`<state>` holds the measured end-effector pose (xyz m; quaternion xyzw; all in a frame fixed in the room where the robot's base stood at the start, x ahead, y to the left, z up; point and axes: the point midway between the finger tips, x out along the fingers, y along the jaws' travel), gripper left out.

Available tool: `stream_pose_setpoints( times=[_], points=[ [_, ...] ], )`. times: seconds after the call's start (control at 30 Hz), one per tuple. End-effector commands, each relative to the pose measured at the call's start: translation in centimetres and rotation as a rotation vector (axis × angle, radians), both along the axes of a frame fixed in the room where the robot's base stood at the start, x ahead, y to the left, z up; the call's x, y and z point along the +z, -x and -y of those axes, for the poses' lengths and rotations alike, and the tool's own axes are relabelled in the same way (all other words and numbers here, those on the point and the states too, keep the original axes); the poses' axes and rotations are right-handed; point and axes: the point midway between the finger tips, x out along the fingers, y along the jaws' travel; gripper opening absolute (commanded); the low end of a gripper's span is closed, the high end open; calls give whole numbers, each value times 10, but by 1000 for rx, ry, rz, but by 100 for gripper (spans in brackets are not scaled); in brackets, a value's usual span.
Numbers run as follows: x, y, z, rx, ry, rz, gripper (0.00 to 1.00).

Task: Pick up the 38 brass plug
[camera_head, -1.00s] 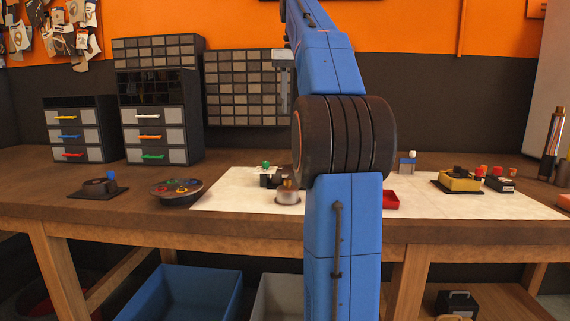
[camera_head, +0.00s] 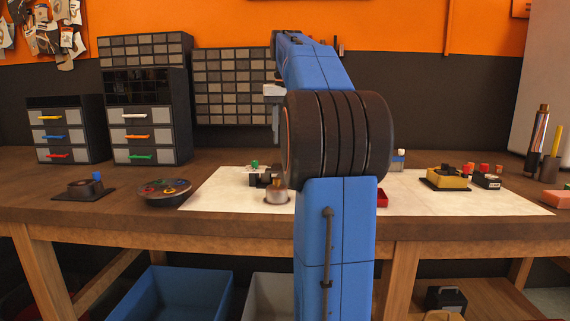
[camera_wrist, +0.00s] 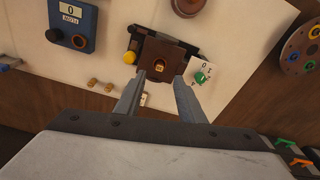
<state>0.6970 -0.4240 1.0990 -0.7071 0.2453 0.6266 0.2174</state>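In the wrist view a small brass piece with a tiny marking (camera_wrist: 159,68) sits in a dark recess of a brown block (camera_wrist: 167,52); the marking is too small to read. Two more small brass pieces (camera_wrist: 93,82) (camera_wrist: 108,87) lie on the white mat (camera_wrist: 222,32), left of the block. I cannot tell which piece is the 38 plug. My gripper (camera_wrist: 160,76) is open and empty, its fingers either side of the marked piece in the picture. In the head view my gripper (camera_head: 276,138) points down, above the bench.
A blue box with a 0 display (camera_wrist: 72,25), a yellow knob (camera_wrist: 129,57) and a green knob (camera_wrist: 201,77) are nearby. A round tray of coloured rings (camera_head: 164,188) and drawer cabinets (camera_head: 147,120) stand left. A yellow device (camera_head: 447,179) sits right.

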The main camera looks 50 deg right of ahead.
Motion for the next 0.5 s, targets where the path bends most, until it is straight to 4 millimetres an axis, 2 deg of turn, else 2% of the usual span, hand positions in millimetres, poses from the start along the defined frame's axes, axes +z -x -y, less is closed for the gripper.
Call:
stream_pose_setpoints(
  times=[0.27,0.5],
  points=[
    [-18,-1,1,0,0,0,36],
    [-50,-2,3,0,-1,-1,36]
  ],
)
